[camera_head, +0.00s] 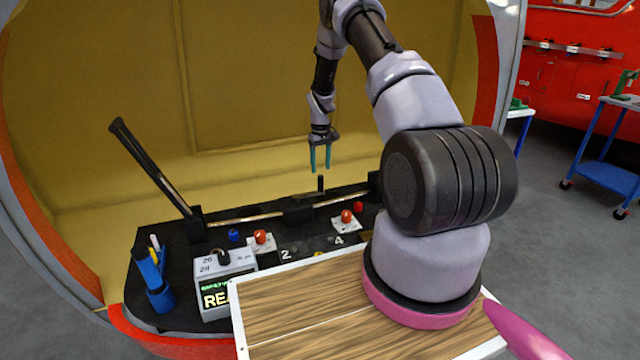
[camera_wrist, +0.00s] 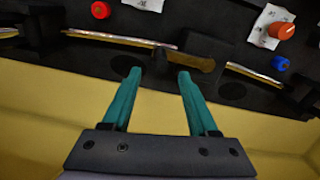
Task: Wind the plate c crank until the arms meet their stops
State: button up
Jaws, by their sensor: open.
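The black console top carries a crank with an upright black handle (camera_head: 320,184) beside a dark central block (camera_head: 298,213). In the wrist view the brass-coloured crank arm (camera_wrist: 198,61) runs to the dark handle, which lies just beyond the gap between my fingertips. Thin metal rods (camera_head: 246,217) run from the block to either side. At the left, a long black arm (camera_head: 150,165) leans up and to the left from its mount. Any matching arm at the right is hidden behind my arm. My gripper (camera_head: 320,160) is open and empty, pointing down above the handle; it also shows in the wrist view (camera_wrist: 160,75).
Red and blue knobs and numbered labels line the console. A yellow wall (camera_head: 245,75) rises behind. A wooden top (camera_head: 300,315) lies in front.

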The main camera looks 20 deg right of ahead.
aim_at(321, 176)
notch_tip(321, 176, down, 8)
jog(key=shift+r, duration=0.1)
jog(key=shift+c, duration=0.3)
grip_shut()
dwell(1.3)
